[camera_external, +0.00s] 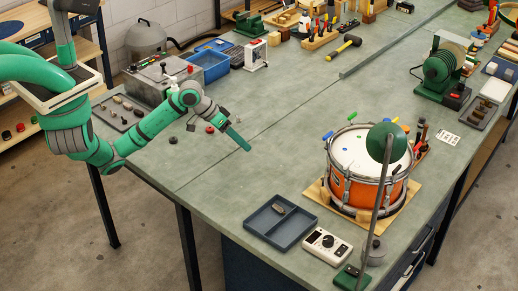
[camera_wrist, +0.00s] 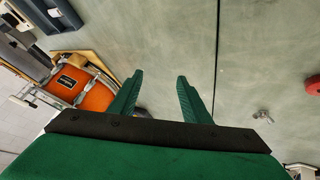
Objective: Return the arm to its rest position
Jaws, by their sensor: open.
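My green arm reaches over the left part of the bench (camera_external: 270,120) in the external view. My gripper (camera_external: 248,149) is above the bare bench top, to the left of the orange drum (camera_external: 345,185) and apart from it. In the wrist view my gripper (camera_wrist: 160,76) shows two green fingers spread apart with nothing between them. The drum (camera_wrist: 88,92) shows at the left of the wrist view. The external view shows the two fingers too small to separate.
A dark tray (camera_external: 280,222) holding a small part, a white meter (camera_external: 327,246) and a lamp (camera_external: 387,142) stand near the drum. A grey metal box (camera_external: 165,80), blue bins (camera_external: 210,60) and a parts tray (camera_external: 118,112) lie near my arm. The bench middle is mostly clear.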

